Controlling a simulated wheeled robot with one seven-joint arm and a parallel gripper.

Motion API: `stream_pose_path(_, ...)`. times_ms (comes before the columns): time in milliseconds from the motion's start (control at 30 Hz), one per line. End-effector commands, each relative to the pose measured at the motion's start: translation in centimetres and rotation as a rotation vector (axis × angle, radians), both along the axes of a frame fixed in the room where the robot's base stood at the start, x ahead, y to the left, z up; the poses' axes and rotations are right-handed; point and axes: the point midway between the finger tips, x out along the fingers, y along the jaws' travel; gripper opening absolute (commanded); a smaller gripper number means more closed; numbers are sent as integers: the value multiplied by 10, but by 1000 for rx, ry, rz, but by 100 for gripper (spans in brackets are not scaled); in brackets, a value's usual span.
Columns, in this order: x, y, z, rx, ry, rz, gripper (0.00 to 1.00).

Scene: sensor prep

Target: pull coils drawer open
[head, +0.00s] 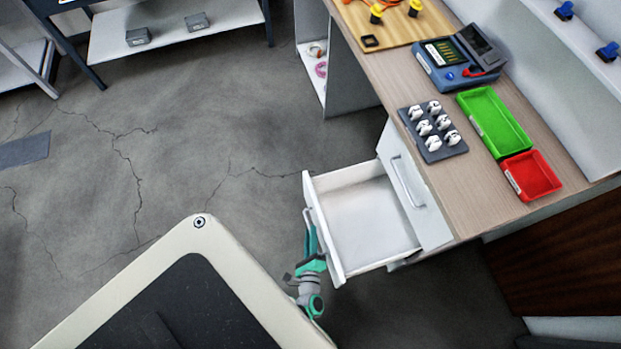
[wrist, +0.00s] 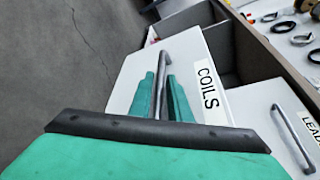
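The coils drawer (head: 365,222) stands pulled out from the cabinet in the head view, its white inside bare. Its white front, labelled COILS (wrist: 207,88), fills the middle of the wrist view. A grey bar handle (wrist: 163,65) runs up this front. My green gripper (wrist: 161,88) has one finger on each side of the handle and looks closed around it. In the head view my gripper (head: 308,222) is at the outer side of the drawer front, where the front hides part of it.
A closed drawer (head: 408,185) with its own handle sits above the open one; its label starts with LEAD (wrist: 308,68) in the wrist view. The wooden worktop (head: 470,190) holds a grey tray of white pieces, a green bin and a red bin. Open floor lies left.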

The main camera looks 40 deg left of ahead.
Motion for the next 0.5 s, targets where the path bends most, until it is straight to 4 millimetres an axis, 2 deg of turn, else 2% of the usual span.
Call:
stream_pose_path(300,-42,-38,12,-2,2,7,17)
stream_pose_path(500,-62,-57,18,-1,1,9,17)
